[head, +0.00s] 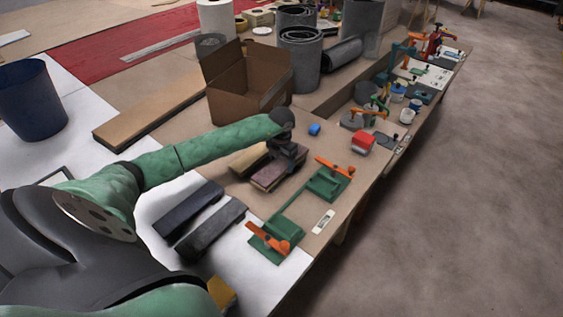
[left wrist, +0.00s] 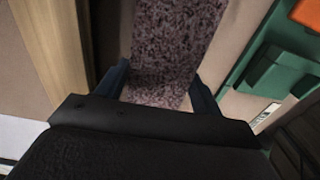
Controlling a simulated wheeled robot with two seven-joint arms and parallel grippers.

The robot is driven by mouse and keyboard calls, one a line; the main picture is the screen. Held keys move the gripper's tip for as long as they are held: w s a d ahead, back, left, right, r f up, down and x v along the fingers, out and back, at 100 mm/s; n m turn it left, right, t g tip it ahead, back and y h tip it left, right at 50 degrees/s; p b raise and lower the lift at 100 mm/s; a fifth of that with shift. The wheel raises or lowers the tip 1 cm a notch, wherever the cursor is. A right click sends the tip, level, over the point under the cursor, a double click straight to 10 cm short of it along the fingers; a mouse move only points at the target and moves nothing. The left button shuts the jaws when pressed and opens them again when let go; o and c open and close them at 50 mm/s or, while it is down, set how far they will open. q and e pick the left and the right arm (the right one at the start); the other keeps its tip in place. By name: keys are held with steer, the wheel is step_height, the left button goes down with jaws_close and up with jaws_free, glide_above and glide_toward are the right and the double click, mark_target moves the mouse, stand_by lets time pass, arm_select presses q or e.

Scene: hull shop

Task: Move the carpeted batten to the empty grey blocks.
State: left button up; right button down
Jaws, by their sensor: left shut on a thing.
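The carpeted batten (head: 270,178), mottled purple-brown on top, lies on or just above the brown bench top right of centre in the head view. My left gripper (head: 284,163) is over it from above. In the left wrist view the carpeted face (left wrist: 172,45) runs between the two fingers of my left gripper (left wrist: 160,90), which is shut on it. Two dark grey blocks (head: 188,208) (head: 212,229) lie side by side on the white part of the bench, with nothing on them. My right gripper is out of view.
A pale wooden piece (head: 246,160) lies beside the batten. A green jig (head: 328,183) with orange clamps runs along the bench edge on the right. A cardboard box (head: 246,85), a long board (head: 150,115) and a dark blue bin (head: 32,98) stand farther back.

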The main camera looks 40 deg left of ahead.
arm_select(q)
steer(key=o, duration=1.1)
steer(key=shift+c, duration=0.2)
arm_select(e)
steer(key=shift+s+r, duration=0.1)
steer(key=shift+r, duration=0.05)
arm_select(q)
steer(key=shift+r, duration=0.6)
step_height(320, 180, up, 4)
steer(key=shift+f+b, duration=0.15)
steer(key=shift+b, duration=0.85)
step_height(320, 180, up, 7)
steer(key=shift+r+b, duration=0.15)
steer(key=shift+b, duration=1)
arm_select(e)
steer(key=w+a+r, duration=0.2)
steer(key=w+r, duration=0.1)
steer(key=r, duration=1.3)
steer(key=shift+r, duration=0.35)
